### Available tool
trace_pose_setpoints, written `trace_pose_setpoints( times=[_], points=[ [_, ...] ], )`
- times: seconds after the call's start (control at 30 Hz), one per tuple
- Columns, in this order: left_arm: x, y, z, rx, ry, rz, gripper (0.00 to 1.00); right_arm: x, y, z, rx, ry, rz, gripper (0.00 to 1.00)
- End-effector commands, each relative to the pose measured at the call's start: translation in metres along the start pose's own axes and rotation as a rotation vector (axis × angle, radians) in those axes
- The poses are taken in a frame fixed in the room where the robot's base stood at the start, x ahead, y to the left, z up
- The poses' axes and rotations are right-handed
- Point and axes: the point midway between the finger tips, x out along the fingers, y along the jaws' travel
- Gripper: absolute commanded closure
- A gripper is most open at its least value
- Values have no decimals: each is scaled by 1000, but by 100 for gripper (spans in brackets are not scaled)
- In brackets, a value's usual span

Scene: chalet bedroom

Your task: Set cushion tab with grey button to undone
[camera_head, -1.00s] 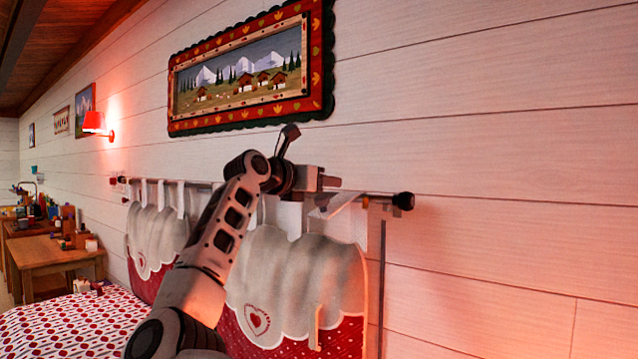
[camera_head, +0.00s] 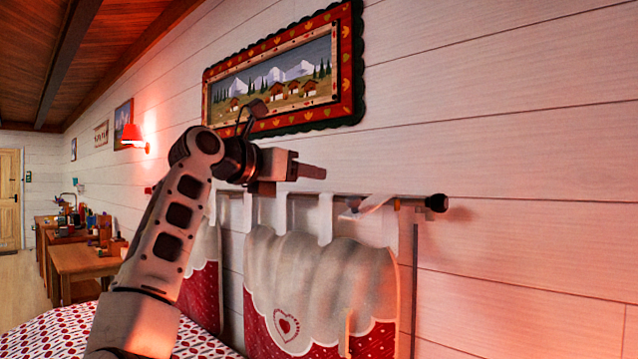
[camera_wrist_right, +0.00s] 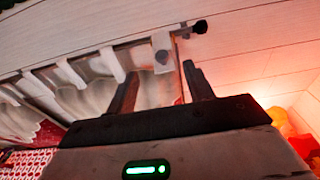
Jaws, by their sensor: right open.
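The white cushion (camera_head: 325,270) with a scalloped edge and red heart hangs by fabric tabs from a wall rod (camera_head: 400,203). The round grey button (camera_wrist_right: 162,57) shows on this tab in the right wrist view. I cannot tell whether the tab is fastened. My right gripper (camera_head: 298,178) is open and empty, above and left of the tab, apart from it. In the wrist view, the tab lies beyond and between the fingers (camera_wrist_right: 160,75). My left gripper is out of view.
A dark knob (camera_head: 437,203) ends the rod. A framed mountain picture (camera_head: 285,80) hangs just above my right gripper. A second cushion (camera_head: 203,280) hangs behind my arm, over a red-dotted bed (camera_head: 45,335). The wall right of the rod is bare.

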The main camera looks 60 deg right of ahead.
Motion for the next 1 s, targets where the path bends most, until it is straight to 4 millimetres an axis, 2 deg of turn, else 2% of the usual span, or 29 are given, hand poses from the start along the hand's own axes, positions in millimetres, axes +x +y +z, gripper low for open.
trace_pose_setpoints(
  times=[0.13, 0.4, 0.43, 0.53, 0.6, 0.63, 0.7, 0.8, 0.9, 1.0],
  points=[
    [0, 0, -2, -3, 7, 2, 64, -11, 0, 0, 1, -1, 1, 48],
    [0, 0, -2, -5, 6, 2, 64, -12, 0, 1, 1, 0, 0, 48],
    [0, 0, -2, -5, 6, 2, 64, -12, 0, 1, 1, 0, 0, 51],
    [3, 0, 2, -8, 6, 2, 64, -7, 1, -9, -1, -13, -10, 78],
    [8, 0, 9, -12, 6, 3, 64, 6, 3, -30, -1, -51, -35, 98],
    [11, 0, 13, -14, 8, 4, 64, 13, 5, -44, 0, -77, -48, 100],
    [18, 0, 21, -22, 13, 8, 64, 34, 6, -79, 3, -162, -80, 100],
    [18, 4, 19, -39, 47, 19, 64, 63, 5, -125, 11, -318, -100, 100],
    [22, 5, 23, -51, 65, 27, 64, 84, 0, -160, 9, -467, -86, 100],
    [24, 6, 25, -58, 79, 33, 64, 96, -2, -183, 4, -580, -48, 100]
  ],
)
